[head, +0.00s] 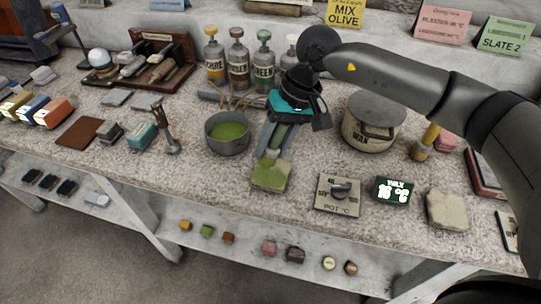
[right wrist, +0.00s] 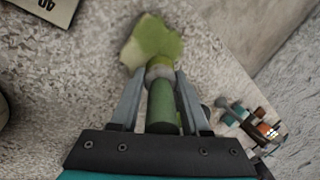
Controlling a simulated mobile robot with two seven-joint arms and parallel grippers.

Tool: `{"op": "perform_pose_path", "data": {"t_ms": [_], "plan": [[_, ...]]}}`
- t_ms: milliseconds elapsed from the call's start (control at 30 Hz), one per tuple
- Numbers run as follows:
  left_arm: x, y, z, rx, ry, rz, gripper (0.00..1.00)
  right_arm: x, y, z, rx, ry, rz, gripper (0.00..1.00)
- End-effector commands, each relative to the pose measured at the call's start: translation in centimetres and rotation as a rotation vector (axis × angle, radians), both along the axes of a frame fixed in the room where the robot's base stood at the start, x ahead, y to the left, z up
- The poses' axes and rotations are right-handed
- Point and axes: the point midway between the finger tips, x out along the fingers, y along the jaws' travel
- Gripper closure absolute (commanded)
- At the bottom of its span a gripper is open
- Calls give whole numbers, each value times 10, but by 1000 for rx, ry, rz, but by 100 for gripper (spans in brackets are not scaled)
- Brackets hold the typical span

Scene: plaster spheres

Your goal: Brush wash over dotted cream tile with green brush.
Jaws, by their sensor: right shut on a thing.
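My right gripper (head: 276,150) is shut on the green brush (head: 279,136), and the right wrist view shows its fingers (right wrist: 159,76) on either side of the green handle (right wrist: 161,108). The brush points down at a tile (head: 270,177) near the table's front edge. The tile's top is largely green, and it also shows beyond the brush tip in the right wrist view (right wrist: 153,40). I cannot make out dots on it, or whether the bristles touch it. A grey pot (head: 218,144) of green liquid stands just left of the brush. My left gripper is not in view.
A wax pot (head: 366,134) stands right of my gripper. A dial plate (head: 338,206), a green wax display (head: 394,191) and a pale block (head: 447,210) line the front edge. Several bottles (head: 238,68) stand behind. A metal tool (head: 166,130) stands to the left.

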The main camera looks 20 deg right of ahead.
Motion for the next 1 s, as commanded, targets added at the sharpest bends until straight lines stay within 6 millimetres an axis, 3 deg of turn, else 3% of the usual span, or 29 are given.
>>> {"op": "perform_pose_path", "data": {"t_ms": [1000], "plan": [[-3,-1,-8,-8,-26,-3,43,2,-1,-11,1,0,0,100]]}}
